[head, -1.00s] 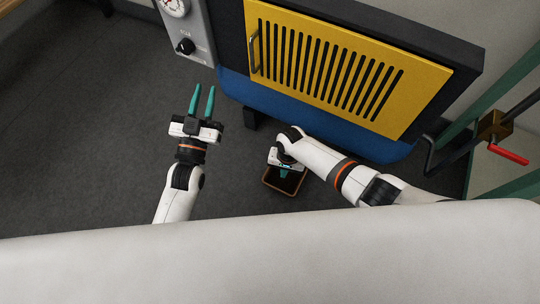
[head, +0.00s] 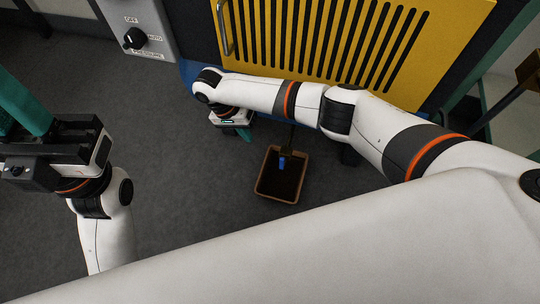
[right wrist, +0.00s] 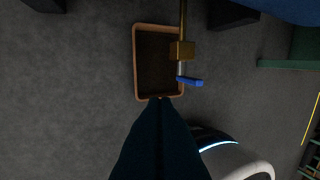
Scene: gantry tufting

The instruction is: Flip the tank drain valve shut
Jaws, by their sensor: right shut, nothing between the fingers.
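The drain valve shows in the right wrist view as a brass body (right wrist: 181,50) on a pipe, with a blue handle (right wrist: 189,81) pointing right, roughly across the pipe. In the head view the blue handle (head: 282,161) is small, and I cannot tell its angle. My right gripper (head: 246,136) is shut and empty, left of the valve in the head view. In the right wrist view its dark teal fingers (right wrist: 160,101) are together, their tips at the tray's near edge and apart from the handle. My left gripper (head: 14,112) is open and empty at the left edge, partly cut off.
A brown-rimmed drip tray (head: 262,188) sits on the floor under the valve. Behind it stands the tank unit with a yellow slatted panel (head: 262,38) and a grey box with a pressure knob (head: 134,38). Grey floor (head: 185,190) is clear left of the tray.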

